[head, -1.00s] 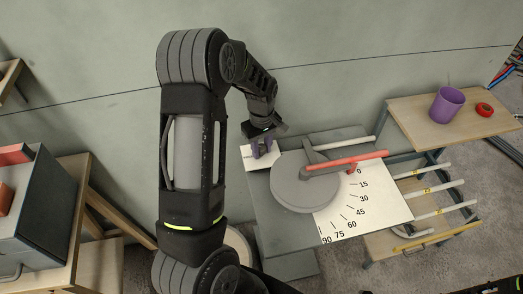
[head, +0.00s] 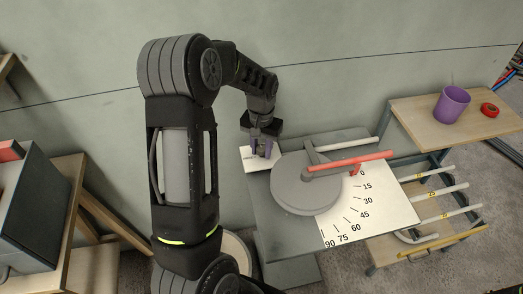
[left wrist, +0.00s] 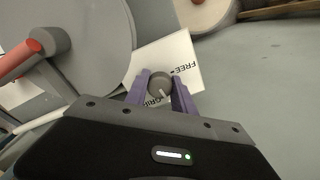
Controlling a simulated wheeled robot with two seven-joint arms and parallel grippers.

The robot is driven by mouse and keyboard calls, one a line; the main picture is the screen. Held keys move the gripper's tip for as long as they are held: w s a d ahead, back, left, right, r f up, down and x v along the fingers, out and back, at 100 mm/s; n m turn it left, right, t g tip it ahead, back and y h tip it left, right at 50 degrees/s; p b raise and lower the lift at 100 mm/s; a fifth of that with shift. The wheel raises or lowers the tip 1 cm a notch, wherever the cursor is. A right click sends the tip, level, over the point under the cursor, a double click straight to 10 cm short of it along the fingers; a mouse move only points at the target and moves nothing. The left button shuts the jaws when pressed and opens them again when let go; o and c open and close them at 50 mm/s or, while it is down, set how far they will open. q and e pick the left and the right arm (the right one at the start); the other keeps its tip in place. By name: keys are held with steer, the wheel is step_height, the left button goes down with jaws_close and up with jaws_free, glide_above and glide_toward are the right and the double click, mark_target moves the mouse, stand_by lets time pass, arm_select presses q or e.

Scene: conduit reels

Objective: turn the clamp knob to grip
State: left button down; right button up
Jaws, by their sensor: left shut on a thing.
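The clamp knob (left wrist: 159,83) is a small round grey knob with a pale pointer line, on a white card (left wrist: 185,58) printed FREE and GRIP. In the left wrist view the pointer line is on the GRIP side, though its exact angle is hard to read. My left gripper (head: 262,150) points down at the card, its purple fingers on either side of the knob and shut on it. The fingers also show in the left wrist view (left wrist: 161,92). In the head view the knob is mostly hidden by the fingers. My right gripper is not in view.
Beside the card is a grey round bending plate (head: 300,190) with a red-handled lever (head: 350,161) near 0 on the angle scale (head: 375,205). A bench (head: 445,125) at right holds a purple cup (head: 451,104) and a red ring (head: 490,110). White tubes (head: 435,193) lie on a rack below.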

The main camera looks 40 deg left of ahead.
mark_target(261, 148)
arm_select(q)
steer(key=m, duration=0.3)
steer(key=shift+m+b, duration=0.3)
steer(key=shift+b, duration=0.1)
steer(key=shift+m, duration=2)
steer(key=c, duration=1.1)
jaws_free()
steer(key=shift+o, duration=0.2)
steer(key=shift+r+b, duration=0.4)
steer(key=shift+r, duration=3.55)
steer(key=shift+f, duration=0.1)
